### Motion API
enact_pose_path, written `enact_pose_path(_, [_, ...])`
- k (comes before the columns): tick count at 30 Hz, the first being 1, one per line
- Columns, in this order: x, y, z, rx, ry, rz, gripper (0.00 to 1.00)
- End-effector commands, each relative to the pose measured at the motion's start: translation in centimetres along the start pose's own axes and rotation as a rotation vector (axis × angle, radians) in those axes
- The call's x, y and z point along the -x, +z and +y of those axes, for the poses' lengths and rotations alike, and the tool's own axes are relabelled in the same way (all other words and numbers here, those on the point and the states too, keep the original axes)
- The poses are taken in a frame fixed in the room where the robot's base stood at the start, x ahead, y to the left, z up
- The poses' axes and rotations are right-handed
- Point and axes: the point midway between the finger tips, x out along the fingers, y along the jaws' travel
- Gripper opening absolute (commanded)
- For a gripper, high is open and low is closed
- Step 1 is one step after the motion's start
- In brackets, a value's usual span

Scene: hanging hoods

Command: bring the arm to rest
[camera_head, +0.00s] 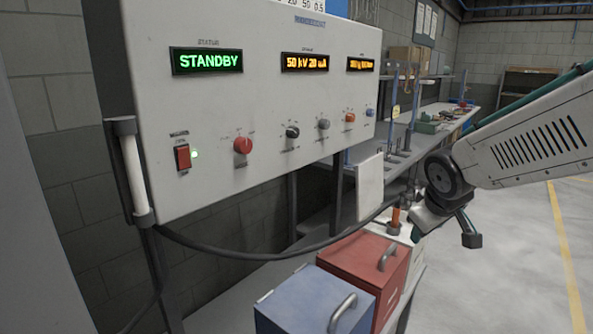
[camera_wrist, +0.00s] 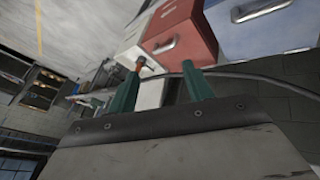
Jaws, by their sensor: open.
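A control panel (camera_head: 260,105) with a green STANDBY display stands at left. A blue box (camera_head: 305,300), a red box (camera_head: 360,262) and a black cable (camera_head: 250,255) lie below it. A workbench (camera_head: 455,122) runs behind. Open floor (camera_head: 510,280) is at right.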

Motion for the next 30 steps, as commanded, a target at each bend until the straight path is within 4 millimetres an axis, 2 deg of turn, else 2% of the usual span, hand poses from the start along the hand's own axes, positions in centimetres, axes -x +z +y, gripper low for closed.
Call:
enact_pose_path(1, [2.0, 3.4, -0.8, -0.072, -0.025, -0.089, 0.51])
enact_pose_path(3, [4.5, 7.9, -2.3, -0.167, -0.071, -0.216, 0.51])
enact_pose_path(6, [8.3, 13.6, -5.1, -0.283, -0.147, -0.368, 0.51])
enact_pose_path(9, [11.7, 17.8, -7.8, -0.363, -0.22, -0.464, 0.51])
enact_pose_path(12, [14.0, 20.2, -9.6, -0.409, -0.266, -0.489, 0.51])
enact_pose_path(19, [15.8, 21.0, -9.9, -0.442, -0.26, -0.407, 0.51])
enact_pose_path(30, [16.0, 21.0, -9.7, -0.444, -0.256, -0.396, 0.51])
